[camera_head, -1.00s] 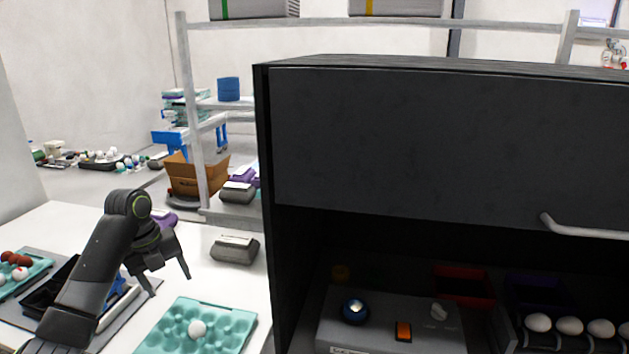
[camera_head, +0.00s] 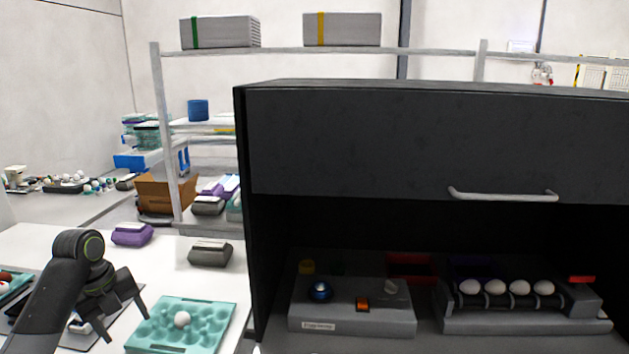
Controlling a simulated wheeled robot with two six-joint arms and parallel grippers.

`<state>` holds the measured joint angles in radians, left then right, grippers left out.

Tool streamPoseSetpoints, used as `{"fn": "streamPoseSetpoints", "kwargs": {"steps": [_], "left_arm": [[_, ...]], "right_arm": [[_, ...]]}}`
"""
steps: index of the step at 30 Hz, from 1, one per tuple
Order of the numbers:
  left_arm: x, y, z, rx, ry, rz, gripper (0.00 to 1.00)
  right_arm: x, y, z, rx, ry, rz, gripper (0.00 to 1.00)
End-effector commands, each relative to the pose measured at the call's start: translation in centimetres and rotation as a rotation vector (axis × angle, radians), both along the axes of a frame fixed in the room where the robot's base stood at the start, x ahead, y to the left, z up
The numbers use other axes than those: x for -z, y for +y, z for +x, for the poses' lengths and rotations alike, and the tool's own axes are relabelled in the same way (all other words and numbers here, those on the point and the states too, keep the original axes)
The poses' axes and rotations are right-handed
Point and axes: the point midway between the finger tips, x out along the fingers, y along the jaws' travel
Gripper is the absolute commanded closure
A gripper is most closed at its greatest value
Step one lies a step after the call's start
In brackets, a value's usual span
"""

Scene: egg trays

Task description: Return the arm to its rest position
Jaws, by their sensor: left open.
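My left arm comes in at the lower left. My left gripper (camera_head: 126,316) is open and empty, with its fingers pointing down over the white table, just left of a teal egg tray (camera_head: 219,325). One white egg (camera_head: 182,320) sits in that tray; the other cups I can make out look empty. My right arm and gripper are not in view.
A black cabinet (camera_head: 400,140) with a handle (camera_head: 503,195) fills the right side. Inside are a grey control box (camera_head: 350,322) and a rack with several white eggs (camera_head: 544,287). A grey case (camera_head: 210,254) and purple case (camera_head: 132,233) stand on the table (camera_head: 50,240).

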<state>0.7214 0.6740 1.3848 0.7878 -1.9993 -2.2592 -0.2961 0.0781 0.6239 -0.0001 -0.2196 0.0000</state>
Motion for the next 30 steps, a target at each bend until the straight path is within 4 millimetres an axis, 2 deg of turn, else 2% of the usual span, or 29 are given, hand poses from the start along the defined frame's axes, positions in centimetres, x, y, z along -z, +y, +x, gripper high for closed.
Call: {"fn": "streamPoseSetpoints", "kwargs": {"steps": [4,11,16,20,24,30], "left_arm": [[2.4,-0.6,-1.0,-0.085,0.013,0.008,0.35],[6.6,-1.8,-3.2,-0.262,0.026,0.019,0.35],[10.6,-3.1,-6.0,-0.455,0.031,0.018,0.35],[14.5,-4.7,-9.8,-0.684,0.027,0.002,0.35],[17.8,-6.5,-14.6,-0.972,0.012,-0.037,0.35],[20.2,-8.6,-21.8,-1.409,-0.019,-0.128,0.35]], "right_arm": [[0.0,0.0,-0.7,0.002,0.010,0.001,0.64],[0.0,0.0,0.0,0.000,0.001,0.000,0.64],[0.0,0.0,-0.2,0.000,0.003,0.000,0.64],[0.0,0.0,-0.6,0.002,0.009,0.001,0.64],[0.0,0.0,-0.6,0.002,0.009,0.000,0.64],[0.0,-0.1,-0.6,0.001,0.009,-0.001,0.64]]}}
